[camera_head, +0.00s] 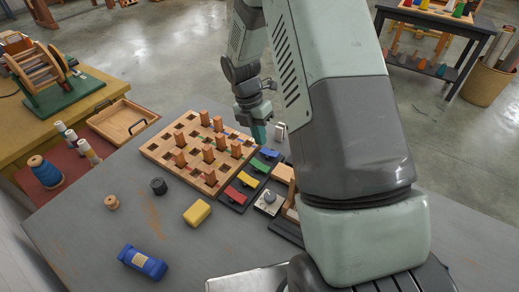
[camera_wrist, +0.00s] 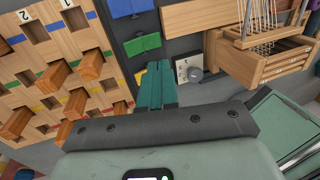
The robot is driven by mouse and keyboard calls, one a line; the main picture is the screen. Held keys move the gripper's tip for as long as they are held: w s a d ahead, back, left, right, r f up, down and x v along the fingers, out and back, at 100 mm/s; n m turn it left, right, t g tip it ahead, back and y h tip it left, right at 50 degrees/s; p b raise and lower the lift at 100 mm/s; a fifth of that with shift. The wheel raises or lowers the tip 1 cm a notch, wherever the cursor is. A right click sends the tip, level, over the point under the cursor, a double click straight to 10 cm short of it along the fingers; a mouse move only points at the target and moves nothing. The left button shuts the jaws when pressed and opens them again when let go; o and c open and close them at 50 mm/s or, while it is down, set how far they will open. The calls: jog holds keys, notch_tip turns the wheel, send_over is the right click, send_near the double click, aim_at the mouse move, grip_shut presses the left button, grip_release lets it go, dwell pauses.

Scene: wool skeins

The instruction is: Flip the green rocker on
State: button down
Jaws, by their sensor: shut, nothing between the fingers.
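The green rocker (camera_head: 260,166) sits on a dark base in a row with other coloured rockers, beside the wooden peg board. It also shows in the wrist view (camera_wrist: 143,44), just above my fingertips in the picture. I cannot tell which way it is tilted. My gripper (camera_head: 259,136) has teal fingers, shut with nothing between them. In the wrist view the fingers (camera_wrist: 158,72) point toward the row and partly cover the rocker beside the green one. They look apart from the green rocker.
The blue rocker (camera_head: 270,152) and yellow rocker (camera_head: 249,180) flank the green one; the red rocker (camera_head: 235,195) is farther along. The peg board (camera_head: 165,150) has several upright wooden pegs.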

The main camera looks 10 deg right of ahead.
jog(key=shift+r, duration=2.3)
jog(key=s+r+m+t, duration=0.2)
jog(key=s+r+m, duration=0.35)
jog(key=r, duration=0.45)
jog(key=s+r+m+t, duration=0.2)
jog(key=s+r+m, duration=0.3)
jog(key=r, duration=0.4)
jog(key=s+r+m+t+y, duration=0.1)
jog(key=s+r+m+t, duration=0.1)
jog(key=s+m, duration=0.5)
jog(key=s+a+r+m+t+y, duration=0.1)
jog(key=s+r+m, duration=0.4)
jog(key=s+m, duration=0.3)
jog(key=shift+s+r+m+t, duration=0.15)
jog(key=shift+s+m+t, duration=0.1)
jog(key=shift+m+t, duration=0.25)
